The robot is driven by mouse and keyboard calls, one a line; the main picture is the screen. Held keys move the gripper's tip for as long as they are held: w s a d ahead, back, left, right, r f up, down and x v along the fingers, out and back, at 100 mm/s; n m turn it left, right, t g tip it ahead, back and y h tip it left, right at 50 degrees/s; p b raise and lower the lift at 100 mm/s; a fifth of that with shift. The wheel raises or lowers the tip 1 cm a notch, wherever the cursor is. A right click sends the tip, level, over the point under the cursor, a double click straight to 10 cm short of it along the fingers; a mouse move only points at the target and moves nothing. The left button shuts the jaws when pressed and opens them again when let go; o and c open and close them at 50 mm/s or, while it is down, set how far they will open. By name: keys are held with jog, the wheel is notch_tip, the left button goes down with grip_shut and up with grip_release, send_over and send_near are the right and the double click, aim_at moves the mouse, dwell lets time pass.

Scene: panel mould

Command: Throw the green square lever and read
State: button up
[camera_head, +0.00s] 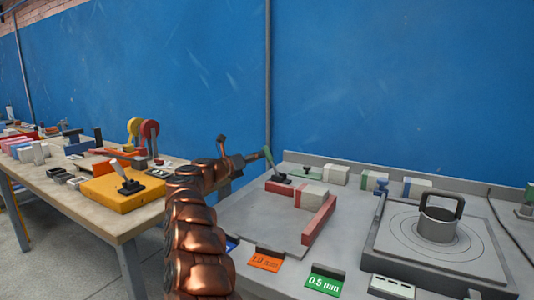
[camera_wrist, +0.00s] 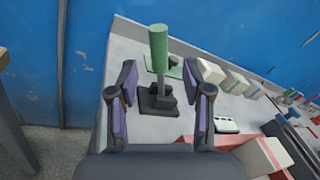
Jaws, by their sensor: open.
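A lever with a green grip (camera_wrist: 158,48) stands on a dark base (camera_wrist: 158,101) at the left end of the grey bench. Its grip looks round rather than square in the wrist view. In the head view the green grip (camera_head: 268,155) leans beside the tip of my arm. My gripper (camera_wrist: 166,84) is open, with one finger on each side of the lever in the wrist view. I cannot tell whether either finger touches it. In the head view my gripper (camera_head: 243,161) is small and partly hidden by my arm. A green plate (camera_wrist: 172,70) lies behind the lever.
Red-edged blocks (camera_head: 318,220) stand on the grey bench near the lever. An orange tag (camera_head: 265,261) and a green "0.5 mm" tag (camera_head: 324,282) lie at the front edge. A plate with a handled ring (camera_head: 438,222) is at right. A wooden table (camera_head: 118,222) holds a yellow box (camera_head: 122,190).

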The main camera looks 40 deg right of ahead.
aim_at(267, 153)
jog(key=shift+w+d+p, duration=0.15)
jog(key=shift+d+p, duration=0.2)
jog(key=shift+d, duration=1.35)
jog(key=shift+w+d+p, duration=0.15)
jog(key=shift+d+p, duration=0.15)
jog(key=shift+d, duration=1.35)
grip_shut()
